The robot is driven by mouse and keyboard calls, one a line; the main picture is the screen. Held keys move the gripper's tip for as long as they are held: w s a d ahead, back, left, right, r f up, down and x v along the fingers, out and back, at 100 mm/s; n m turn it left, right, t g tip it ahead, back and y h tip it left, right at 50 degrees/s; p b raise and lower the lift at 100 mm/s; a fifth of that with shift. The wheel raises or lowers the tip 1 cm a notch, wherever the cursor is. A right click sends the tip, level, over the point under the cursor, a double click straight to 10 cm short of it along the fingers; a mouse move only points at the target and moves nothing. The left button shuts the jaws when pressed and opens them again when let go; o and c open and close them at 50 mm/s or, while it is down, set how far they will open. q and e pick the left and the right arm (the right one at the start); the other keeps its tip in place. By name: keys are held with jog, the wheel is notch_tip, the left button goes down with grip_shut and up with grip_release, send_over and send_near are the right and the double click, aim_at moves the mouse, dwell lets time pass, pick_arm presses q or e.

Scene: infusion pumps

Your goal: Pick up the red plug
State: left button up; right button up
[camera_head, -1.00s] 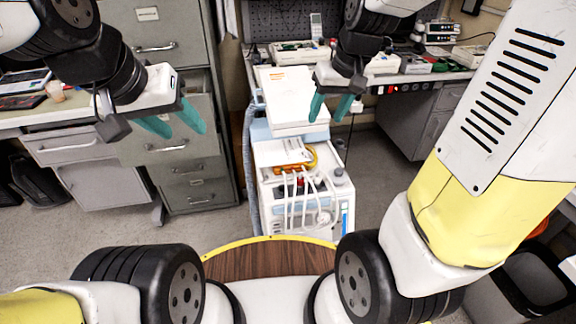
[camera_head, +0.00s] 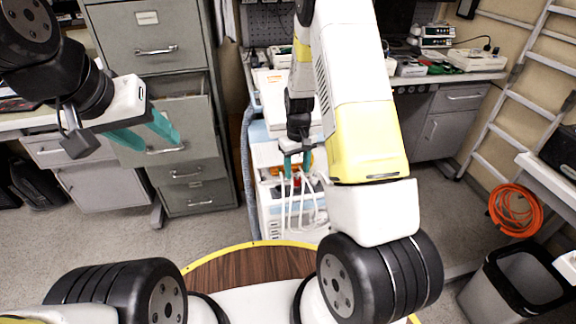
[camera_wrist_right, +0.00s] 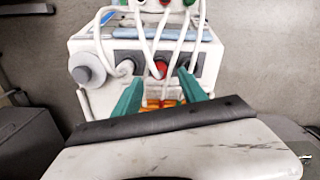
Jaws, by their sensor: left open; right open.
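The red plug (camera_wrist_right: 159,68) shows in the right wrist view, on the face of a white medical machine (camera_wrist_right: 205,62) with white cables around it. My right gripper (camera_head: 297,177) is over the front of the machine. In the wrist view its open teal fingers (camera_wrist_right: 158,76) flank the red plug's place in the picture, with nothing held; whether they touch it I cannot tell. My left gripper (camera_head: 160,143) is open and empty, in front of the filing cabinet.
White cables (camera_head: 303,206) hang down the machine's front close to my right gripper. A grey filing cabinet (camera_head: 190,108) stands to the left. A desk with devices (camera_head: 445,63) stands behind right. An orange hose coil (camera_head: 515,210) hangs at right. Open floor lies right of the machine.

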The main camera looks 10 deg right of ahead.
aim_at(297, 178)
notch_tip(297, 178, down, 5)
jog(key=shift+r, duration=0.15)
grip_shut()
